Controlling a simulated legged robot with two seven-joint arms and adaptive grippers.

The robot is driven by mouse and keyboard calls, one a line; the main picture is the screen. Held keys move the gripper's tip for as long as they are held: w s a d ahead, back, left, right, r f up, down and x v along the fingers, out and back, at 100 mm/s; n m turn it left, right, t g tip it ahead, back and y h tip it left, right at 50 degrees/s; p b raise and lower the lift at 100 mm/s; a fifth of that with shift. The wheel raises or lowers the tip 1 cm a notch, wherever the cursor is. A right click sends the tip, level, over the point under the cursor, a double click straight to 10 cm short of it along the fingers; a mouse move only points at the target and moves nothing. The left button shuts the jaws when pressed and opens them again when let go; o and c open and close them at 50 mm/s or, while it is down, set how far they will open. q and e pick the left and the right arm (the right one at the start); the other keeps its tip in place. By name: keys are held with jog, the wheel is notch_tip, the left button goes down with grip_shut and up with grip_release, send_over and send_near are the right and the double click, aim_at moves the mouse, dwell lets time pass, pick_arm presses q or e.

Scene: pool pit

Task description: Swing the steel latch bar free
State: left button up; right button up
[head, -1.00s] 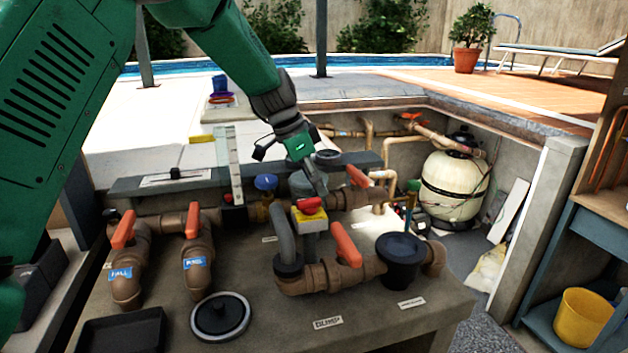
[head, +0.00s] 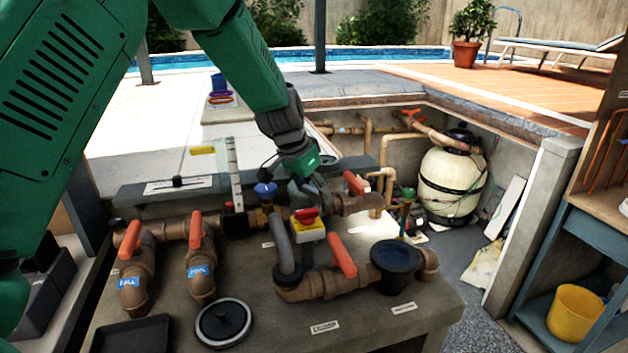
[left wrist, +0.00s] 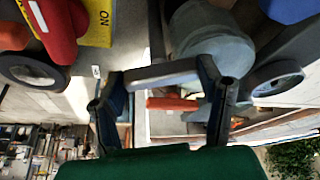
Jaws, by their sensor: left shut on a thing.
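My left gripper (head: 318,188) reaches down from the upper left behind the red and yellow switch (head: 307,222). In the left wrist view its two dark fingers (left wrist: 160,92) are shut on a flat grey steel latch bar (left wrist: 160,74), which runs across between them. The bar lies beside a round grey housing (left wrist: 212,55). In the head view the bar is hidden or too small to tell apart from the gripper. My right gripper is not in view.
Brown pipes with orange handles (head: 342,256) stand on the concrete slab close in front of my gripper. A clear upright tube (head: 235,176) and a blue-knobbed valve (head: 265,190) are to its left. A black strainer pot (head: 396,264) is to the right.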

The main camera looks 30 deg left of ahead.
pick_arm(q)
jog(key=n+y+p, duration=0.1)
jog(key=n+p, duration=0.1)
jog(key=p, duration=0.1)
jog(key=n+y+p, duration=0.1)
jog(key=n+p, duration=0.2)
jog(key=n+y+p, duration=0.1)
jog(key=n+p, duration=0.2)
jog(key=shift+w+d+r, duration=0.1)
jog(key=shift+r, duration=0.25)
jog(key=shift+w+n+g+y+p, duration=0.1)
jog(key=shift+n+g+y+p, duration=0.35)
jog(key=shift+n+p, duration=0.55)
jog(key=shift+f+n+g+y, duration=0.15)
jog(key=shift+n+g+y, duration=0.1)
jog(key=shift+n, duration=0.85)
jog(key=o, duration=0.9)
jog(key=shift+d, duration=0.15)
